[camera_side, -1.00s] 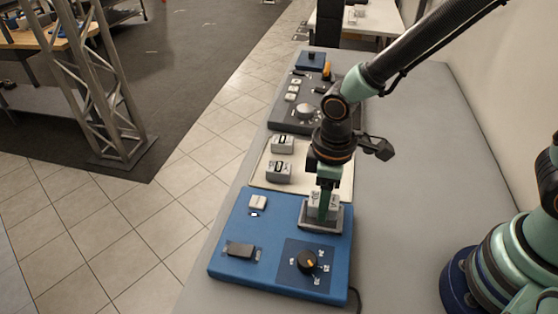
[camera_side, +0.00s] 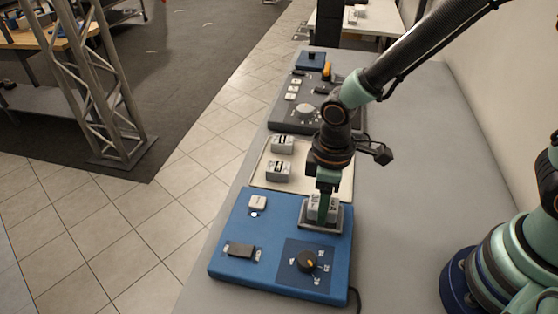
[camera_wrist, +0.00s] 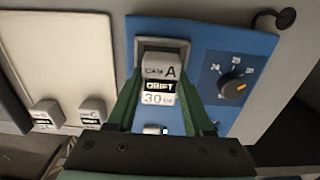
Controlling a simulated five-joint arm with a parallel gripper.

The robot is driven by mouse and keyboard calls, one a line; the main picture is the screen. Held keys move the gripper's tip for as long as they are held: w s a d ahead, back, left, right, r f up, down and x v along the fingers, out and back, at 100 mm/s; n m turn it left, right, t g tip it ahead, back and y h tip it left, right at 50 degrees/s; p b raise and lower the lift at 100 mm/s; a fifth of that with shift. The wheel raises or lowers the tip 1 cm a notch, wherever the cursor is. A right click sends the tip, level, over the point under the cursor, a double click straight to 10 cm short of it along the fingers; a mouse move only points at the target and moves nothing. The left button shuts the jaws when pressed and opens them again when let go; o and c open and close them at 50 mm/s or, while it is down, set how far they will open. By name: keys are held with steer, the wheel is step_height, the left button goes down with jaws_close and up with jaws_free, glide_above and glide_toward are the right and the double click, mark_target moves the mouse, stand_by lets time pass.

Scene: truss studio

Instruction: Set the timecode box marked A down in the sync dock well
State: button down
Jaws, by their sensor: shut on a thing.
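The timecode box marked A (camera_side: 322,208) is a small pale grey block. In the wrist view the box (camera_wrist: 158,70) shows "CAM A", a dark strip reading "DRIFT" and the number 30. My gripper (camera_side: 325,194) is shut on it from above; its green fingers (camera_wrist: 158,98) press both sides. The sync dock well (camera_side: 308,228) is a grey-rimmed square on the blue dock (camera_side: 270,235). The box is upright within the well's outline. Its lower part is hidden, so I cannot tell whether it rests on the floor. The well rim (camera_wrist: 150,43) also shows in the wrist view.
Two similar boxes, one nearer (camera_side: 278,171) and one farther (camera_side: 282,145), stand on a cream tray (camera_side: 262,166) behind the dock. The dock carries a black knob (camera_side: 307,261), a dark switch (camera_side: 241,250) and a white button (camera_side: 257,203).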

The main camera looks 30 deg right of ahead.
steer(key=shift+f, duration=0.35)
steer(key=shift+r, duration=0.15)
steer(key=shift+r, duration=0.35)
steer(key=shift+r, duration=0.3)
steer(key=shift+f, duration=0.8)
stand_by(0.9)
steer(key=c, duration=0.6)
jaws_free()
steer(key=shift+r, duration=5.5)
